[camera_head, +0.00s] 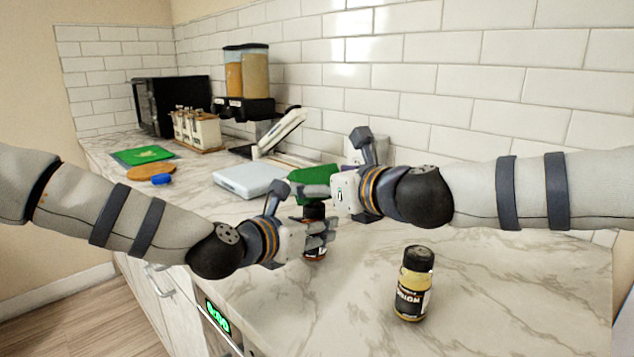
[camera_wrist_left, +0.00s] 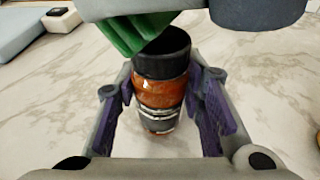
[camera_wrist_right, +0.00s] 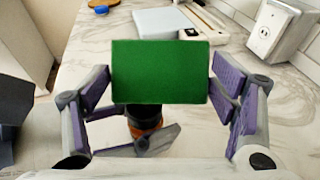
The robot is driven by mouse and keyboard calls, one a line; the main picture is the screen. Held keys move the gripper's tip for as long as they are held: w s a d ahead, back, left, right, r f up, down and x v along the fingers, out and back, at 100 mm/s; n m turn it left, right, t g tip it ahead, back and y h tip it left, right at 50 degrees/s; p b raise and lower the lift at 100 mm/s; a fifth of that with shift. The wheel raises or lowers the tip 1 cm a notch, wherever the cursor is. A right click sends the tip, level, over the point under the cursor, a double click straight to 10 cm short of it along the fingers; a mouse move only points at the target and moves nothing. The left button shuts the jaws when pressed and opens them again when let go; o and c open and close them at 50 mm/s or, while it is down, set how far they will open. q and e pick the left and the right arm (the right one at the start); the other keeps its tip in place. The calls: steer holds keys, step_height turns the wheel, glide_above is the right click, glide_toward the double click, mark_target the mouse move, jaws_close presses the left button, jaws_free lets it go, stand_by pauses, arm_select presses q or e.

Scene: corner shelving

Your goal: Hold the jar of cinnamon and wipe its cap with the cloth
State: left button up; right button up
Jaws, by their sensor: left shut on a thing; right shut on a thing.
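The cinnamon jar (camera_wrist_left: 158,92), orange-brown with a dark cap (camera_wrist_left: 163,52), stands upright between the fingers of my left gripper (camera_wrist_left: 160,100). In the head view my left gripper (camera_head: 325,238) is shut around it and hides much of it. My right gripper (camera_wrist_right: 160,82) is shut on the green cloth (camera_wrist_right: 160,72), which hangs stiffly between its fingers. The cloth also shows in the head view (camera_head: 312,176), above and behind the jar. In the left wrist view the cloth's edge overlaps the far left of the cap; I cannot tell whether they touch.
A yellow jar with a black cap (camera_head: 414,282) stands at the front right. A white flat device (camera_head: 247,180), a green mat (camera_head: 142,155) and a blue item (camera_head: 162,179) lie farther left. The right-hand counter is mostly clear.

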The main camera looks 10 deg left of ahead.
steer(key=d+r, duration=0.3)
steer(key=r, duration=0.5)
stand_by(0.5)
stand_by(0.4)
arm_select(q)
steer(key=o, duration=1.3)
steer(key=shift+a, duration=0.1)
